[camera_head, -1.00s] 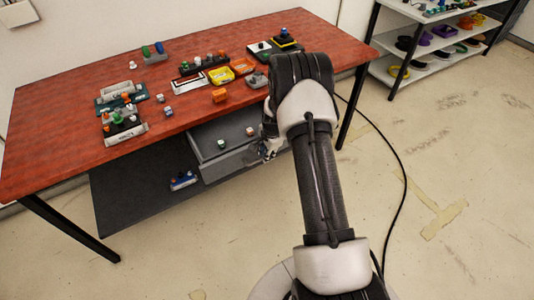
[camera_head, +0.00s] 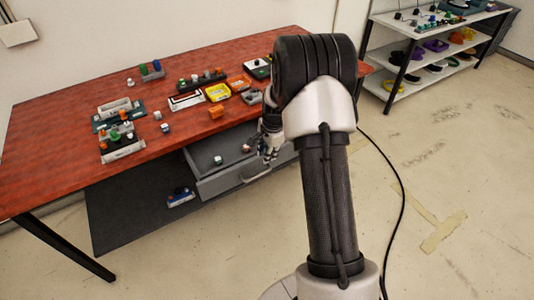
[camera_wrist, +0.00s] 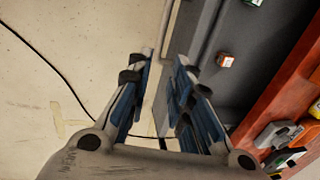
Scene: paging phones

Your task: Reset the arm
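My arm reaches forward in the head view, and its large elbow hides part of the table's right end. My gripper (camera_head: 268,155) hangs by the table's front edge, near the handle of the open grey drawer (camera_head: 232,178). In the wrist view my gripper (camera_wrist: 163,58) has its two blue-padded fingers apart, with nothing between them. The drawer (camera_wrist: 262,50) lies to the right of the fingers there. A small white cube with an orange-red face (camera_wrist: 226,60) sits inside it.
The red table (camera_head: 60,140) carries a yellow tray (camera_head: 218,92), an orange block (camera_head: 216,112) and several small devices. A blue and white item (camera_head: 181,197) lies on the dark lower shelf. A shelf rack (camera_head: 440,45) stands back right.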

